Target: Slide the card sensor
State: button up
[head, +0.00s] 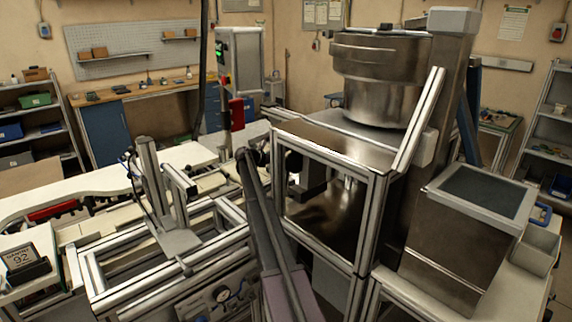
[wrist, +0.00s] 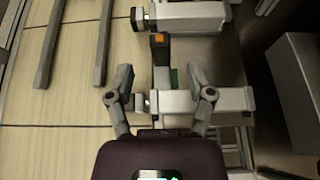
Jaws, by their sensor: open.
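In the wrist view, a small dark block with an orange top (wrist: 159,39) looks like the card sensor. It sits on a dark upright strip between two pale metal bars, near the picture's middle. My gripper (wrist: 160,88) is open, with one finger on each side of the strip's line. The fingers are nearer the camera end of the picture than the orange top, and I see nothing held between them. Whether a finger touches the lower bar (wrist: 228,100) is unclear. In the head view my arm hides the sensor area.
The upper bar (wrist: 188,16) lies beyond the orange top. A pale panelled surface with dark rails (wrist: 103,45) is at left. A grey box-like part (wrist: 297,85) stands at right. In the head view, a framed metal machine (head: 330,150) stands close right of my arm.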

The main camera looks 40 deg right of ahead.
jog(key=shift+b+x, duration=1.05)
jog(key=shift+x, duration=2.25)
jog(key=shift+a, duration=0.1)
grip_shut()
